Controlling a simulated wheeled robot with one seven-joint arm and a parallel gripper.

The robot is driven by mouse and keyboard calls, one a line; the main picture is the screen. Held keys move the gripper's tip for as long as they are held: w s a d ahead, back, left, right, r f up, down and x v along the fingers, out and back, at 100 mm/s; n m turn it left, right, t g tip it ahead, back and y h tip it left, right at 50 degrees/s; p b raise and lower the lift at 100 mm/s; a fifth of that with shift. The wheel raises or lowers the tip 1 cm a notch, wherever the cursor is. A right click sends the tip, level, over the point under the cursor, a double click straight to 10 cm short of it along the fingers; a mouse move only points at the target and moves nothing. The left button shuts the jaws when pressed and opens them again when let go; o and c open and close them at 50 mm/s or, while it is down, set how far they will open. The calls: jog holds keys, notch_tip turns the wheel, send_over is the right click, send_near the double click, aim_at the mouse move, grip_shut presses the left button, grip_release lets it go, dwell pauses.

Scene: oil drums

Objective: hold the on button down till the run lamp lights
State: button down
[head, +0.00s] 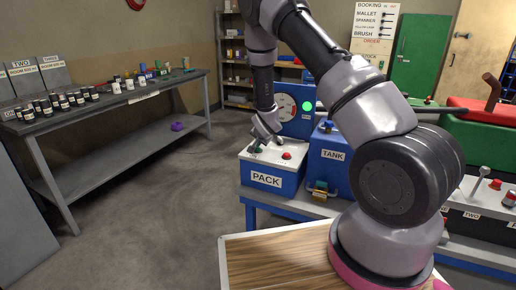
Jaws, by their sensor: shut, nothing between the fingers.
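A blue box labelled PACK (266,180) stands at the near left end of the blue-framed bench, with a pale top. On its top are a green button (258,150) and a red button (287,156). My gripper (257,146) is shut and points down at the green button. Its tips are at or just over the button; I cannot tell whether they press it. A round green lamp (307,106) on the blue panel (298,127) behind shows bright and looks lit. Its label is not readable.
A blue box labelled TANK (333,154) stands right of the PACK box, with a brass padlock (320,190) low in front. A gauge (285,106) is on the panel. A grey workbench (110,122) with several jars stands left. The floor between is clear.

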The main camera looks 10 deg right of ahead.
aim_at(258, 150)
jog(key=shift+r, duration=0.1)
dwell(0.4)
jog(key=shift+r, duration=0.8)
jog(key=shift+r, duration=0.1)
jog(key=shift+r, duration=2.45)
